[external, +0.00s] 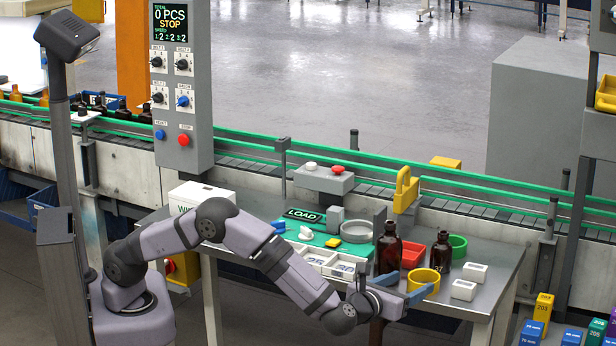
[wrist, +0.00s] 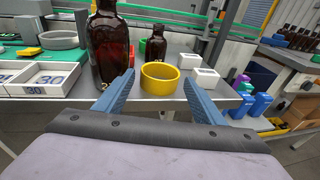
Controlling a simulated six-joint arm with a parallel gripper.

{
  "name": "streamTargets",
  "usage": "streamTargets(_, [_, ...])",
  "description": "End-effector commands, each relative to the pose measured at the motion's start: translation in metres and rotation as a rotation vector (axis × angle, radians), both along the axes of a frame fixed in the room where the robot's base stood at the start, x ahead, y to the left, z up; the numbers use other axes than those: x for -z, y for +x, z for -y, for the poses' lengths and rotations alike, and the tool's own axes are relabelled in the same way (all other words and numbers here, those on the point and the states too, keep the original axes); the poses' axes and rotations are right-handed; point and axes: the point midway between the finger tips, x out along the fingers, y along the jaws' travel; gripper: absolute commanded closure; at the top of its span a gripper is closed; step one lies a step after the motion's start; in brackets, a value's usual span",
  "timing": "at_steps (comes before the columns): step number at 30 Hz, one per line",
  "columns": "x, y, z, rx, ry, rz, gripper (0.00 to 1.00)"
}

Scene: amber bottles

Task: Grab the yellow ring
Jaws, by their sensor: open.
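The yellow ring (external: 423,284) sits on the grey table near its front edge, in front of the small amber bottle. In the wrist view the yellow ring (wrist: 160,77) shows beyond and between the two blue fingers. My gripper (external: 405,293) is open and low at the table's front edge, with its fingers pointing toward the ring. In the wrist view my gripper (wrist: 163,92) has nothing between its fingertips. The ring's top opening is visible, and I cannot tell whether a finger touches it.
A large amber bottle (external: 388,249) stands just left of the ring, and a small amber bottle (external: 441,252) stands behind it. White trays (wrist: 42,78) lie to the left.

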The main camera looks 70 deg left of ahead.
Motion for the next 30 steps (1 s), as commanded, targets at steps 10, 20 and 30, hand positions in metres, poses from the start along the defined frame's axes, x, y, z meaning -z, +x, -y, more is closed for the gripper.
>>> streamTargets(10, [0.000,0.017,-0.011,-0.002,0.001,-0.001,0.37])
streamTargets(20, [0.007,0.044,-0.027,0.000,-0.001,-0.001,0.37])
streamTargets(30, [0.008,0.045,-0.028,0.001,-0.001,-0.001,0.58])
